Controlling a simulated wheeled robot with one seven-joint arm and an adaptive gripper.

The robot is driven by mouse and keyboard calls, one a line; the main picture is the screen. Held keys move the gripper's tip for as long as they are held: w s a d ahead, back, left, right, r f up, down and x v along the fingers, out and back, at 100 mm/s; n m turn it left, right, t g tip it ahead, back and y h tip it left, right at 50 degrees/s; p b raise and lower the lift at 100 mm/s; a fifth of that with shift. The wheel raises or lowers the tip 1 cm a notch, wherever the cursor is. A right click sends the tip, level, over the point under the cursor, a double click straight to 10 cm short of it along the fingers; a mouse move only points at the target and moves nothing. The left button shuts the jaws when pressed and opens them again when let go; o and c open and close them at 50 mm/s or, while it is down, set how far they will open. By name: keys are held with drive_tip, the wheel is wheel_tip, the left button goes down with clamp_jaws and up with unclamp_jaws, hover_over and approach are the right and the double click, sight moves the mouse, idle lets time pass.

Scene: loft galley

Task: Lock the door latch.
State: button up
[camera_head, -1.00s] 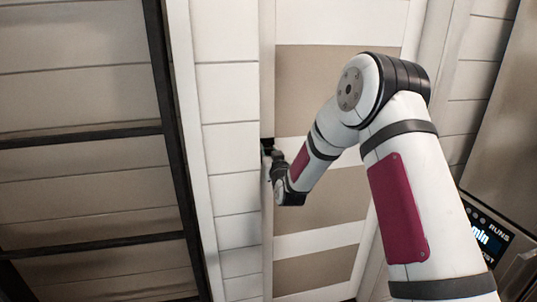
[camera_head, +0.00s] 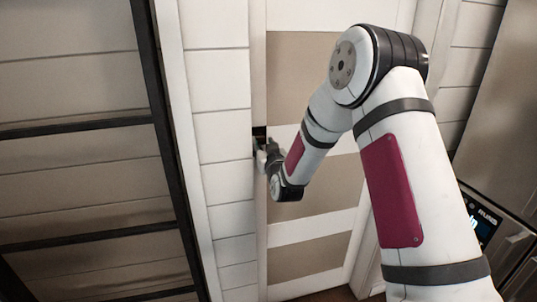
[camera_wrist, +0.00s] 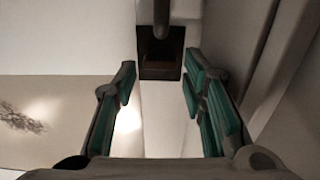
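The door (camera_head: 305,85) is a tall panel with beige and white bands and looks closed. At its left edge is the small dark door latch (camera_head: 259,132), mostly hidden by my gripper in the head view. In the wrist view the latch shows as a dark recessed box (camera_wrist: 160,66) with a rounded dark lever hanging above it, at top centre. My gripper (camera_wrist: 160,78) is open, its green-padded fingers apart with nothing held between them. The fingertips lie to either side of the box's lower part; contact cannot be told. My gripper (camera_head: 265,154) is at the door's left edge in the head view.
A white plank wall (camera_head: 218,130) stands left of the door, with a black-framed panel (camera_head: 80,125) beyond it. At right is a metal appliance (camera_head: 495,130) with a small lit display. My arm crosses in front of the door.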

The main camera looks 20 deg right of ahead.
drive_tip(key=s, duration=0.9)
drive_tip(key=s+r+g, duration=0.7)
drive_tip(key=s+r, duration=0.1)
drive_tip(key=s, duration=0.5)
drive_tip(key=s+g, duration=0.6)
drive_tip(key=s, duration=2.2)
drive_tip(key=shift+s+d+r+g, duration=0.2)
drive_tip(key=shift+r+g, duration=0.1)
drive_tip(key=shift+r, duration=0.1)
drive_tip(key=shift+c, duration=0.3)
